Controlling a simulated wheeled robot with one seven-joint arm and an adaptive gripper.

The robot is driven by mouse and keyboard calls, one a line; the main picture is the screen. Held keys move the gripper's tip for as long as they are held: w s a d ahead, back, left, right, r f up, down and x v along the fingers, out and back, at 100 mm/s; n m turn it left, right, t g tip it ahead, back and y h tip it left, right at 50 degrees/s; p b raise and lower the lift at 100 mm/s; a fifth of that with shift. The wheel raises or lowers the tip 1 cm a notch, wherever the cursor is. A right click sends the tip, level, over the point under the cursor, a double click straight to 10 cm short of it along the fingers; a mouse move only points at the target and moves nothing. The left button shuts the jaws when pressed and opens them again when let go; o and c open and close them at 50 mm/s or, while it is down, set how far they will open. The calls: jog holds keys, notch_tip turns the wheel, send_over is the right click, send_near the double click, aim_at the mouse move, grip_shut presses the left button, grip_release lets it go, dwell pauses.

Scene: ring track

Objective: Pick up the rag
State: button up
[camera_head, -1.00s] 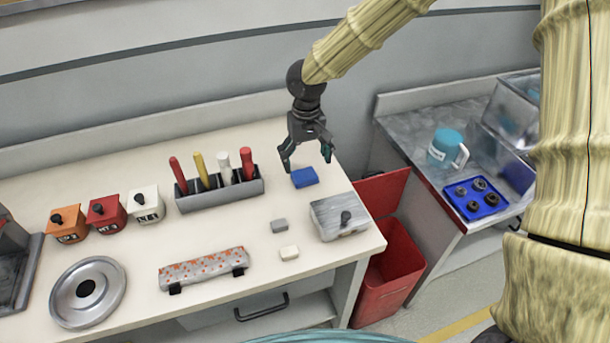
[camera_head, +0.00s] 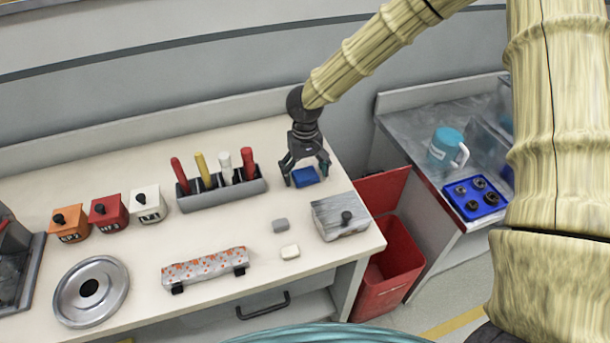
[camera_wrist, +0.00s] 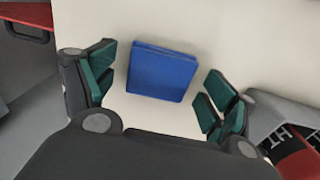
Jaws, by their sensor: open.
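The rag is a small folded blue cloth (camera_head: 306,177) lying flat on the light bench top, right of the tool rack. In the wrist view the rag (camera_wrist: 162,72) lies between the two open fingers, with bare bench on both sides of it. My gripper (camera_head: 306,175) points down over the rag with its fingers spread to either side. In the wrist view my gripper (camera_wrist: 155,95) shows green finger pads, apart from the rag. Nothing is held. Whether the fingertips touch the bench cannot be told.
A grey rack (camera_head: 222,193) with several upright coloured handles stands just left of the rag. A red bin (camera_head: 391,262) stands below that edge.

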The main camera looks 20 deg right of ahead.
aim_at(305, 173)
jog(key=c, duration=0.9)
jog(key=shift+r, duration=0.1)
jog(key=shift+c, duration=0.2)
notch_tip(305, 173, up, 10)
jog(key=b, duration=0.1)
jog(key=shift+b, duration=0.3)
